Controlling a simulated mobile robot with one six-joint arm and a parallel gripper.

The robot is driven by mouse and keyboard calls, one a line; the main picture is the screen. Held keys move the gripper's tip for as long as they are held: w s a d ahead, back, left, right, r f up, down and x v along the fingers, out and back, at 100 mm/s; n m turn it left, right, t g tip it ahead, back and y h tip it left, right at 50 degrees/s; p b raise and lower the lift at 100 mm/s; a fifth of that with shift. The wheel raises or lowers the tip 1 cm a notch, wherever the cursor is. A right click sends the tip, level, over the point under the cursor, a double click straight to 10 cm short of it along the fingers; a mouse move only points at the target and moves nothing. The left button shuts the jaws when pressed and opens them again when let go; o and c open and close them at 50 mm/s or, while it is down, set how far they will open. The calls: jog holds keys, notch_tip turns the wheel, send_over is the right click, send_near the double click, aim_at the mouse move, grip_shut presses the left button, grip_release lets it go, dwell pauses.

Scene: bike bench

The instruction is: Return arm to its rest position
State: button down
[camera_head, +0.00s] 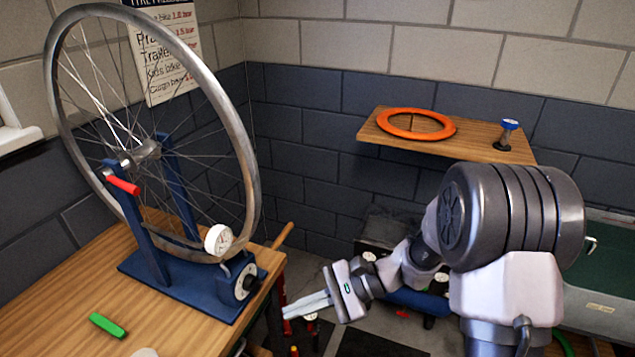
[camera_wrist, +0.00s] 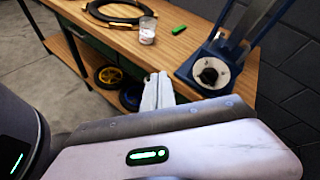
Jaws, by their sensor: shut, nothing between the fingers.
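My gripper (camera_head: 308,306) shows in the head view, low and right of the wooden bench, with its fingers together and nothing between them. It points left and stays apart from the bench edge. My arm bends back to the large grey joint at the right.
The bench (camera_head: 60,290) carries a blue wheel stand (camera_head: 190,285) with a wheel (camera_head: 250,165) and a green block (camera_head: 107,325). A wall shelf (camera_head: 470,148) holds an orange ring (camera_head: 385,122).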

jog(key=s+d+r+n+t+h, duration=0.6)
jog(key=s+d+r+h, duration=0.5)
jog(key=s+d+r, duration=0.3)
jog(key=shift+s+d+n+t, duration=0.2)
jog(key=shift+s+n+t, duration=0.2)
jog(key=shift+s+t, duration=0.45)
